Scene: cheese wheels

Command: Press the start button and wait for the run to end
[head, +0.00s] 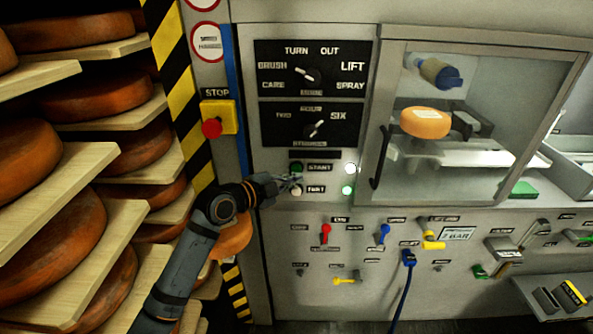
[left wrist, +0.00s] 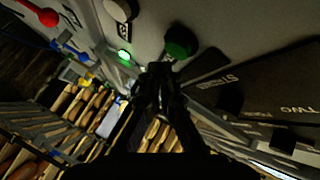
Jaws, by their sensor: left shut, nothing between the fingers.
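The green start button (head: 296,168) is on the grey panel beside the START label. It also shows in the left wrist view (left wrist: 180,43), just past my fingertips. My left gripper (head: 291,183) is shut and empty, close to the panel just below the start button. In the left wrist view its fingertips (left wrist: 160,70) point toward the green button; I cannot tell whether they touch it. A white button (head: 296,190) sits below, partly behind the gripper. Two lamps, an upper one (head: 350,169) and a greenish lower one (head: 348,190), look lit. My right gripper is not in view.
A red stop button (head: 211,128) on a yellow box is at upper left. Two dial plates are above the start button. A glazed cabinet door (head: 470,60) at right encloses an orange cheese wheel (head: 425,122). Valves and a blue hose (head: 408,260) are below. Cheese shelves (head: 70,220) stand left.

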